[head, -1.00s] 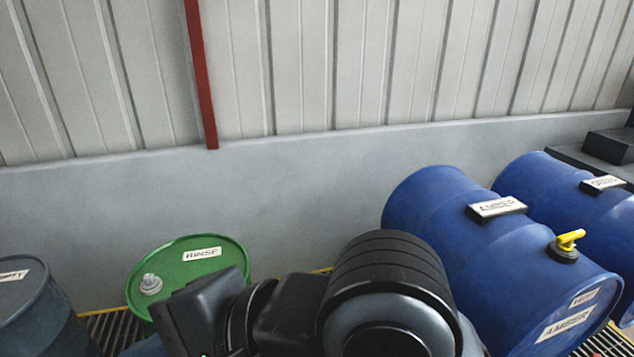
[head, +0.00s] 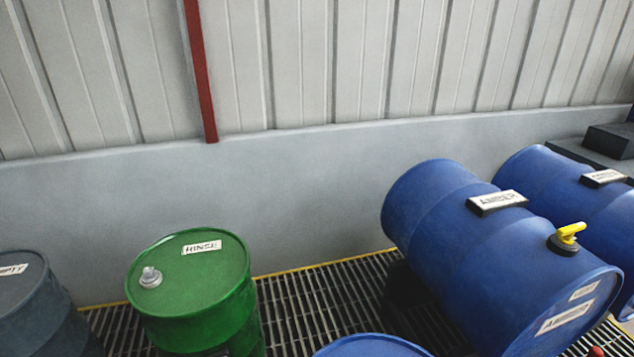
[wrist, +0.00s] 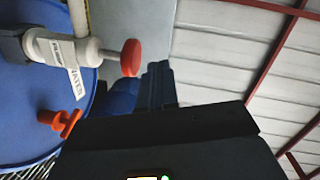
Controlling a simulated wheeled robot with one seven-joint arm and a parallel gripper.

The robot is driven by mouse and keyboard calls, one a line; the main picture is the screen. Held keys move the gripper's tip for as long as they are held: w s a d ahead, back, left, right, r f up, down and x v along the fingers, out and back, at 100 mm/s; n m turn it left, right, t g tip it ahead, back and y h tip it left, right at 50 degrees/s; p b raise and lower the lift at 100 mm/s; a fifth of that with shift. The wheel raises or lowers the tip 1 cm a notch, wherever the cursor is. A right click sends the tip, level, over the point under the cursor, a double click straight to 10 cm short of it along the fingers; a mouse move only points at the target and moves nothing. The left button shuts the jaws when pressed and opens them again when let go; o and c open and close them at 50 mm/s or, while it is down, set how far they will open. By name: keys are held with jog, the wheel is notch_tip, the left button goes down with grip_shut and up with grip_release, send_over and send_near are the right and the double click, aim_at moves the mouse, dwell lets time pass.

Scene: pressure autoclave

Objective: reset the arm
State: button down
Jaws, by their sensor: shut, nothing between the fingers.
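In the wrist view, my gripper (wrist: 165,135) is a dark shape across the lower part, shut and with nothing held. Its fingertips are hard to make out against the dark. Beside it at the left is a blue drum (wrist: 20,120) with a white tap that has a red knob (wrist: 131,57) and a tag that seems to read WATER (wrist: 75,72). A small orange-red fitting (wrist: 62,122) sits on the drum just left of my gripper; I see a gap between them. My arm and gripper do not show in the head view now.
A green drum (head: 190,285) and a grey drum (head: 35,310) stand upright at left. Two blue drums (head: 450,215) (head: 545,180) lie on their sides at right, the nearer with a yellow tap (head: 570,233). Another blue top (head: 370,347) shows below. Grating (head: 320,300) is clear between.

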jog(key=s+d+f+n+h, duration=0.2)
jog(key=s+d+n+h, duration=0.4)
jog(key=s+d, duration=1.1)
jog(key=s+n, duration=0.3)
jog(key=n, duration=0.1)
jog(key=shift+d+f, duration=0.15)
jog(key=shift+f, duration=0.1)
